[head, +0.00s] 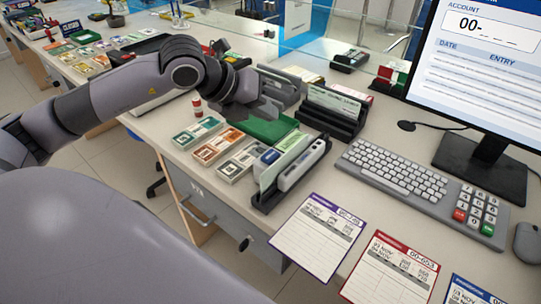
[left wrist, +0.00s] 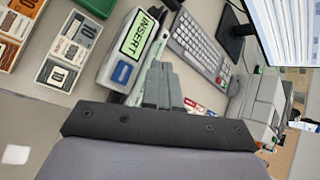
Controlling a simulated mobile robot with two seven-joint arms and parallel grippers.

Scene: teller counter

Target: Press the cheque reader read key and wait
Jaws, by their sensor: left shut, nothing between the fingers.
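The cheque reader (head: 298,166) is a grey unit on the counter, in the middle of the head view. In the left wrist view, the cheque reader (left wrist: 109,68) has a green screen (left wrist: 139,35) that reads "INSERT" and a blue key (left wrist: 122,72) below it. The blue key also shows in the head view (head: 270,156). My left gripper (head: 268,110) is shut and empty, above the counter and behind the reader in the head view. In the left wrist view its fingertips (left wrist: 160,70) show beside the reader's screen and key; I cannot tell whether they touch it. My right gripper is out of view.
Bundles of notes (head: 218,146) and a green tray (head: 272,127) lie left of and behind the reader. A dark rack with cheques (head: 330,118) stands behind it. The keyboard (head: 392,171) and monitor (head: 480,150) are right. Account cards (head: 318,237) lie in front.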

